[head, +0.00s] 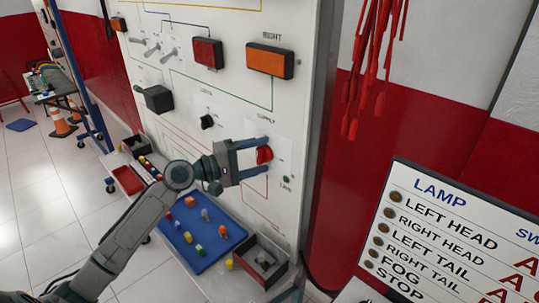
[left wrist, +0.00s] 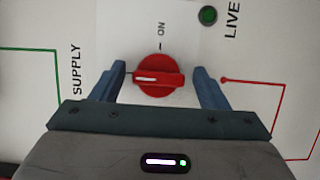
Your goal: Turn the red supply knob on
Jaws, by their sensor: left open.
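The red supply knob (head: 264,155) is on the white trainer panel (head: 222,100), low on its right side. In the left wrist view the red knob (left wrist: 158,77) shows a white pointer line on the left of its grip bar, which lies across the picture. The ON mark is above the knob in that view. My left gripper (head: 262,156) is open, with its blue fingers on either side of the knob. In the left wrist view the fingers (left wrist: 158,82) show small gaps to the grip bar. My right gripper is not in view.
A green LIVE lamp (left wrist: 208,15) is beside the knob. A black knob (head: 207,122) and a black lever box (head: 154,98) are also on the panel. A blue mat (head: 205,255) with several small parts and an open box (head: 248,272) lie below. A lamp sign (head: 440,235) stands at right.

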